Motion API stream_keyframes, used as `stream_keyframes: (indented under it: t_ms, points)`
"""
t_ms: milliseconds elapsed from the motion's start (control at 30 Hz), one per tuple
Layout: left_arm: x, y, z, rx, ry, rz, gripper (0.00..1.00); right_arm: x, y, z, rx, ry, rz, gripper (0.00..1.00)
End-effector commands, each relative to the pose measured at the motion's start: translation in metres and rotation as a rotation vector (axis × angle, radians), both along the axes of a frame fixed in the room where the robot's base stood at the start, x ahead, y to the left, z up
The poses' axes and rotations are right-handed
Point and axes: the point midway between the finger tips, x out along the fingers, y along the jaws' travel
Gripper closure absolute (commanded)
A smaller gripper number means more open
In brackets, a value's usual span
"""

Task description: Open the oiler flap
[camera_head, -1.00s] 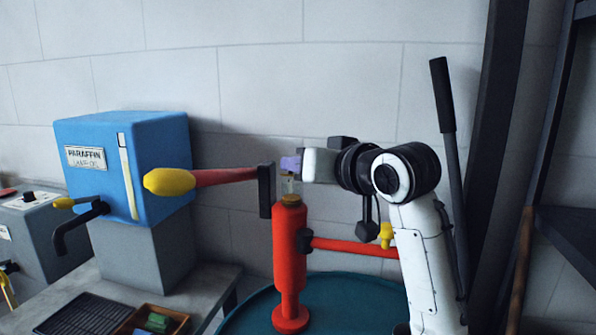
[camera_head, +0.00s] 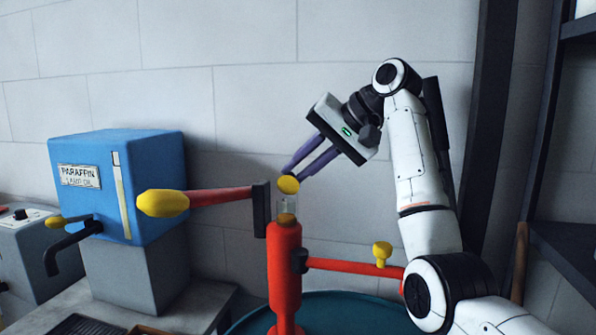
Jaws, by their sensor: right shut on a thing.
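The oiler is a red upright column (camera_head: 284,265) with a small clear glass cup (camera_head: 286,205) on top. The round yellow flap (camera_head: 288,185) stands above the cup and shows its face to the camera, so it looks tilted up. My right gripper (camera_head: 297,173) comes down from the upper right with its purple fingers at the flap. It is shut on the flap, though the exact contact between the fingertips is hard to see. My left gripper is not in view.
A red lever with a yellow grip (camera_head: 163,203) reaches left from a dark plate beside the cup. A red pipe with a yellow tap (camera_head: 382,253) runs right. A blue paraffin tank (camera_head: 120,180) stands left. The wall area above is clear.

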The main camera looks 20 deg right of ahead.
Motion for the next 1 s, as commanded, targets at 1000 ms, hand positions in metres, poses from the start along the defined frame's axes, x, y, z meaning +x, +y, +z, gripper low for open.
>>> stream_keyframes:
  t_ms: [1000]
  points:
    - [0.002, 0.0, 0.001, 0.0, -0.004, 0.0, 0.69, 0.012, -0.008, -0.005, 0.156, 0.236, 0.001, 1.0]
